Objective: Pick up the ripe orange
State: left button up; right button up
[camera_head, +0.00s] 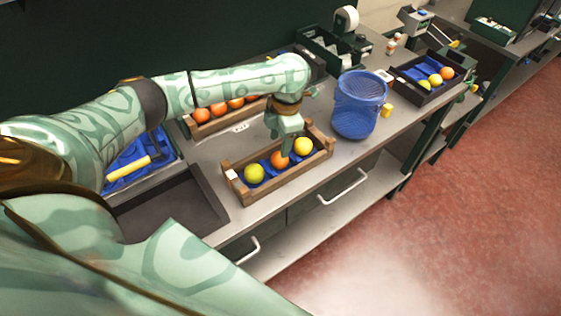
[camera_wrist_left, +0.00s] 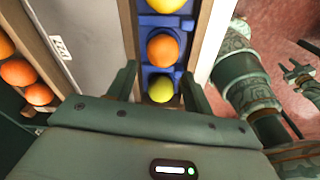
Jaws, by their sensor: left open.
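A wooden crate (camera_head: 232,182) with a blue liner stands on the grey bench and holds three fruits in a row. The ripe orange (camera_head: 279,160) is in the middle, between a yellow-green fruit (camera_head: 254,173) and a yellow one (camera_head: 304,146). No fruit is held.
Another crate of oranges (camera_head: 202,115) is behind. A dark tray (camera_head: 172,208) lies left, near a yellow-handled tool (camera_head: 128,169). A dark fruit crate (camera_head: 408,88) stands farther right.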

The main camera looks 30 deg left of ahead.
aim_at(280, 160)
pick_arm(q)
notch_tip(280, 160, down, 6)
jog(key=shift+s+d+f+b, duration=0.1)
jog(key=shift+b, duration=0.85)
jog(key=c, duration=0.6)
jog(key=shift+r, duration=0.25)
